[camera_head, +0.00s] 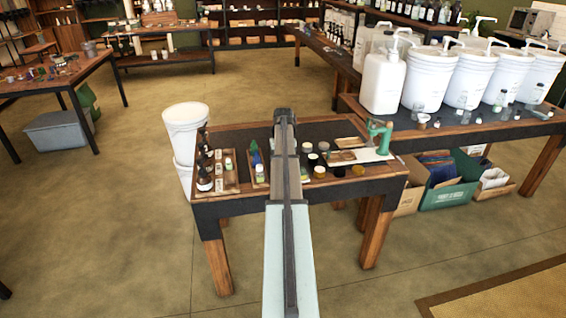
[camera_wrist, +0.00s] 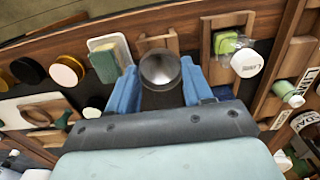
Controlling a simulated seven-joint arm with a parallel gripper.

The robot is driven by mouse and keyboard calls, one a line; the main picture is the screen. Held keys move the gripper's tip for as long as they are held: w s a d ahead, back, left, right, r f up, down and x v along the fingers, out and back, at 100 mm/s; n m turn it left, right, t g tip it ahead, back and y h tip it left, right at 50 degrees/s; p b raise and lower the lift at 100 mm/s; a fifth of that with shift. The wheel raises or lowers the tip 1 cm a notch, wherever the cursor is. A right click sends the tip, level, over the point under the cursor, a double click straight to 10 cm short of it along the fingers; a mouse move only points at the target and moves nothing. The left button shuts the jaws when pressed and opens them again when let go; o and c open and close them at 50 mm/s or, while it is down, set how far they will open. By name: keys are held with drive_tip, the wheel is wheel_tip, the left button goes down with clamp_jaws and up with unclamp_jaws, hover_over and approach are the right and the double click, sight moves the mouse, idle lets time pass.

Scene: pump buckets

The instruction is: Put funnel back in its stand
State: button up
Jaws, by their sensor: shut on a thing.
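In the wrist view a grey metal funnel (camera_wrist: 160,68), seen mouth-on as a round dark bowl, sits between the blue fingers of my gripper (camera_wrist: 160,88). The gripper is shut on it. A small wooden piece (camera_wrist: 157,42), which looks like the stand, lies just beyond the funnel at the top of the picture. The funnel overlaps its near part, so I cannot tell whether they touch. In the head view my arm hides the funnel and the gripper's fingers.
A wooden tray holds a green-labelled jar (camera_wrist: 228,42) right of the funnel. A green sponge (camera_wrist: 104,66) on a white dish is at left, with several round lids beyond. In the head view a bottle tray (camera_head: 229,187) and a green press (camera_head: 380,135) flank my arm on the table.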

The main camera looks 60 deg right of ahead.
drive_tip(key=shift+f, duration=0.55)
drive_tip(key=o, duration=0.9)
drive_tip(key=shift+r, duration=0.1)
drive_tip(key=shift+r, duration=3.45)
